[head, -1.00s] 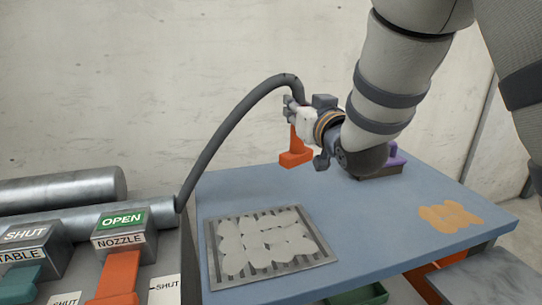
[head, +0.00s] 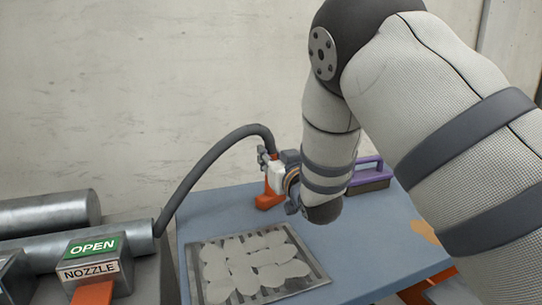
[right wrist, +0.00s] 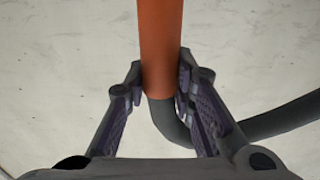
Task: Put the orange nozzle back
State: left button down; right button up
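The orange nozzle (head: 269,195) is at the end of a dark grey hose (head: 208,160) above the back of the blue table. My right gripper (head: 268,163) is closed around the nozzle's upper part. In the right wrist view the nozzle (right wrist: 160,45) stands between both fingers (right wrist: 160,85), which touch its sides, and the hose (right wrist: 270,122) curves off behind it. The nozzle's lower end is near the table top; I cannot tell whether it touches. The nozzle's lever panel (head: 92,270) reads OPEN, with an orange handle below. My left gripper is not in view.
A metal grid tray (head: 190,262) covered with pale flat blobs lies on the blue table (head: 365,245). A purple-handled brush (head: 370,175) stands at the back right. An orange patch (head: 424,231) lies at the right. Metal pipes (head: 50,210) run at the left.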

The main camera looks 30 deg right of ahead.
jog(key=shift+o, duration=1.3)
jog(key=shift+r, duration=0.3)
jog(key=p+v, duration=0.1)
jog(key=v, duration=1.1)
jog(key=shift+f, duration=0.1)
